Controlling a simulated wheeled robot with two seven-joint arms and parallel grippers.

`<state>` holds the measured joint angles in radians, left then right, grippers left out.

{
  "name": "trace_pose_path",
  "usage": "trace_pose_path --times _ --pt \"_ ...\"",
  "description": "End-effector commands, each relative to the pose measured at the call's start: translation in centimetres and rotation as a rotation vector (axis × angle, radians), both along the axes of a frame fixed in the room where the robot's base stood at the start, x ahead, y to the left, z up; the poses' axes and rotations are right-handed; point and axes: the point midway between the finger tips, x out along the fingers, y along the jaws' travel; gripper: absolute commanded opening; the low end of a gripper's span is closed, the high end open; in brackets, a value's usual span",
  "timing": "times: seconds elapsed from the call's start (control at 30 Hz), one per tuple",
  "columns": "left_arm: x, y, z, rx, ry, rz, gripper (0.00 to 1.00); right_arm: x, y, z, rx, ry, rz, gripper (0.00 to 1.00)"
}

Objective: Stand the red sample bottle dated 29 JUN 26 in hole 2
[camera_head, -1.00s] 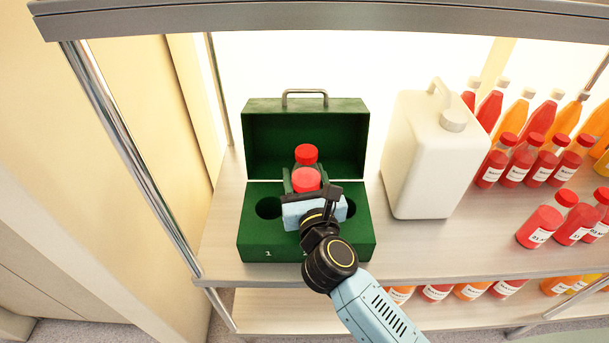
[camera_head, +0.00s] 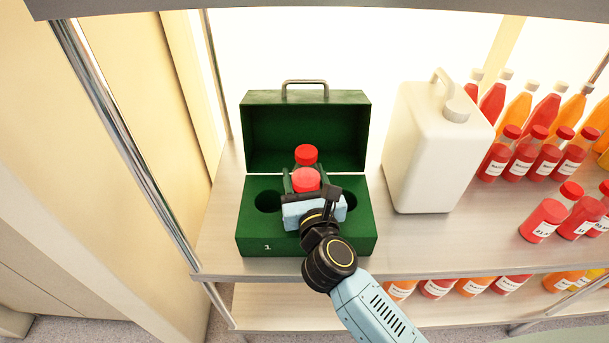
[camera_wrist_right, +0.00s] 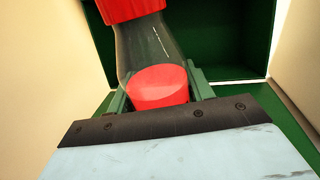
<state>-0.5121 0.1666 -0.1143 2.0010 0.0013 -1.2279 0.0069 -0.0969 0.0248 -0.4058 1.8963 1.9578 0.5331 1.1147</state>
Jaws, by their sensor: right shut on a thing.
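A bottle with a red cap (camera_head: 306,154), a clear neck and red juice (camera_head: 306,180) is held over the middle of the open green box (camera_head: 255,238). My right gripper (camera_head: 306,184) is shut on it, with a finger on either side. The right wrist view shows the cap (camera_wrist_right: 130,10) above the red juice (camera_wrist_right: 157,87) between the green fingers. The bottle's base and date label are hidden. A hole above the digit 1 (camera_head: 268,201) is empty; the middle hole is hidden behind my gripper. My left gripper is not in view.
A white jug (camera_head: 425,160) stands right of the box. Several red and orange bottles (camera_head: 525,150) stand further right on the shelf (camera_head: 400,240), with more on the shelf below. A metal post (camera_head: 125,150) stands left of the box. The box lid (camera_head: 305,130) is raised behind the bottle.

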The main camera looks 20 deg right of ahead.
Motion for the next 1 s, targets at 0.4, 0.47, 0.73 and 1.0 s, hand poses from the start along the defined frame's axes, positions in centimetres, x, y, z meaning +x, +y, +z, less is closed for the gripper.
trace_pose_path --times 0.4,0.47,0.73,1.0 --pt "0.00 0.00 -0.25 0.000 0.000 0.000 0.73 0.02 0.00 -0.23 0.001 -0.002 0.000 0.21" --pt "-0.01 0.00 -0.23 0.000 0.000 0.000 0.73 0.01 0.00 -0.23 0.001 -0.002 0.000 0.21" --pt "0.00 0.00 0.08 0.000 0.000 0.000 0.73 0.02 0.00 -0.25 0.002 -0.001 -0.001 0.21" --pt "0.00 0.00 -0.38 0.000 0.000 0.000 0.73 0.02 -0.01 -0.79 0.001 -0.001 -0.001 0.21"
